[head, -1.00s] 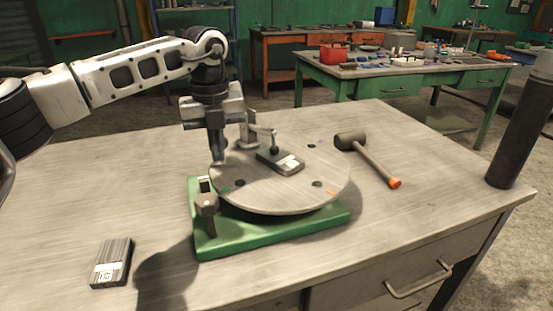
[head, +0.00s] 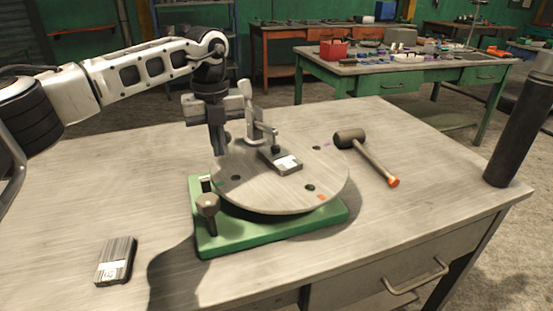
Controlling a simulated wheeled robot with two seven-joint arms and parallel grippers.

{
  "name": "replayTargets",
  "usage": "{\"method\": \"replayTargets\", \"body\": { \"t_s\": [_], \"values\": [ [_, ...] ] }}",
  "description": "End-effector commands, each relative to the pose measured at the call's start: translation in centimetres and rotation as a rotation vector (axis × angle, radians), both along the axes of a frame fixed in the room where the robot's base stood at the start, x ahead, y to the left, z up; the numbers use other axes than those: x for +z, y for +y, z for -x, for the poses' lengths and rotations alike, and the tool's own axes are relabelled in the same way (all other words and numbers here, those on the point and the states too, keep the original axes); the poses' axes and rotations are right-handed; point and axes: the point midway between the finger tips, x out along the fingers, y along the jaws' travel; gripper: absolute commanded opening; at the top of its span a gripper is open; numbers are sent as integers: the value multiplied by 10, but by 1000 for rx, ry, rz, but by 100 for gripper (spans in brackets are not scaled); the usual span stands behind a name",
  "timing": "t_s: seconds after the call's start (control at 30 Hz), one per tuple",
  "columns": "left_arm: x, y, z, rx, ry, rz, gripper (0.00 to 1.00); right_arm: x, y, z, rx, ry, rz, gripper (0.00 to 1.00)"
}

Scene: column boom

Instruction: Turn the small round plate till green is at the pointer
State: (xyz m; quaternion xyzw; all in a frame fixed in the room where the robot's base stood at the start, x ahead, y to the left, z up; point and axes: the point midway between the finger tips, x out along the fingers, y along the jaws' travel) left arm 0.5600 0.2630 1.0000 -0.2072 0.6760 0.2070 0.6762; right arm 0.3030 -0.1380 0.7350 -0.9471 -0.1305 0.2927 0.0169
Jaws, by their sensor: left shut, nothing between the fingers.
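The small round plate (head: 265,190) is a grey metal disc with dark holes, lying on a green base (head: 270,232) on the bench. An orange mark (head: 321,197) is on its front right rim and a purple mark (head: 326,145) on its back right rim. I cannot make out a green mark now. A small upright piece, perhaps the pointer (head: 205,184), stands at the base's left, beside a grey knob (head: 207,204). My left gripper (head: 222,148) is shut and empty, pointing down at the plate's back left edge; I cannot tell whether it touches. My right gripper is out of view.
A lever clamp (head: 255,125) and a dark block with a white label (head: 281,160) sit on the plate. A mallet (head: 368,157) lies to the right. Another labelled dark block (head: 116,261) lies front left. A dark post (head: 515,130) stands at the right edge.

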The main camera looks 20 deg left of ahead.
Motion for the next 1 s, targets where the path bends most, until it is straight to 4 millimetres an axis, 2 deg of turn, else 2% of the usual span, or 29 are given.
{"method": "replayTargets", "body": {
  "t_s": [0.23,0.73,1.0],
  "values": [
    [2,3,-11,1,1,1,0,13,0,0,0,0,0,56],
    [0,5,-16,0,0,0,0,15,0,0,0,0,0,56],
    [2,6,-28,2,0,0,0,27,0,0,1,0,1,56]
  ]
}}
